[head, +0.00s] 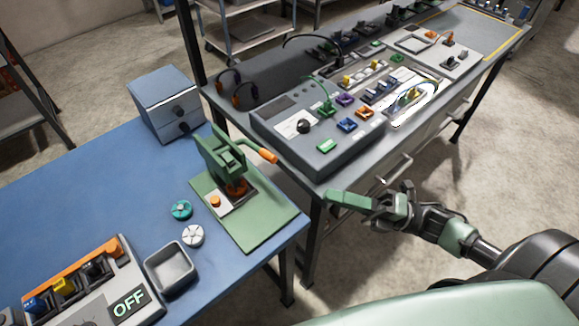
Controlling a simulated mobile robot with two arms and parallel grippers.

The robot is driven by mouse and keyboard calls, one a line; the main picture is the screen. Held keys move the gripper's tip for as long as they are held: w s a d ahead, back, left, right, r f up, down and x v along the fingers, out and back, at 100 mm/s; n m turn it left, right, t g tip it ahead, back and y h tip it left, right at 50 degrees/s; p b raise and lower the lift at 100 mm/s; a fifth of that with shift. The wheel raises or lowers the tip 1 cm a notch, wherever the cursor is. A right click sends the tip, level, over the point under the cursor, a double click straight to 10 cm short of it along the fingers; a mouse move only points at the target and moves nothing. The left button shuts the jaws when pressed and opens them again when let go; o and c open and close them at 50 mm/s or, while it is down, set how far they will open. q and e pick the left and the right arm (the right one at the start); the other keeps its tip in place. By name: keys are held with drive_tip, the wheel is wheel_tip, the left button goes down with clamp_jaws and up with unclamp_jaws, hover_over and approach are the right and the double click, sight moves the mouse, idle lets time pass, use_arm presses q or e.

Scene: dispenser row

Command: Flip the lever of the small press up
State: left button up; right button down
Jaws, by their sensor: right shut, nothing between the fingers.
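The small press (228,165) is green and stands on a green base plate (254,228) near the right end of the blue table. Its lever (262,152) has an orange grip and points to the right, sloping slightly down. An orange part shows under the press head. My right gripper (332,198) is to the right of the press, past the table's edge and apart from the lever. Its green fingers point left, and it is shut and empty. My left gripper is not in view.
A grey-blue box (166,103) stands behind the press. Two round knobs, teal (181,210) and white (192,236), and a grey tray (171,269) lie left of it. A switch panel marked OFF (95,285) is front left. A grey console (318,140) stands on the table behind.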

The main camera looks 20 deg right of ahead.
drive_tip(key=w+d+p+x, duration=0.1)
drive_tip(key=p+x, duration=0.3)
drive_tip(key=x, duration=0.6)
drive_tip(key=shift+w+r, duration=0.35)
drive_tip(key=shift+w, duration=0.45)
drive_tip(key=shift+a, duration=0.15)
drive_tip(key=r, duration=0.2)
drive_tip(key=w+r+p, duration=0.1)
drive_tip(key=r, duration=0.2)
drive_tip(key=shift+w+a+p, duration=0.2)
drive_tip(key=shift+a+p, duration=0.05)
drive_tip(key=shift+p, duration=0.05)
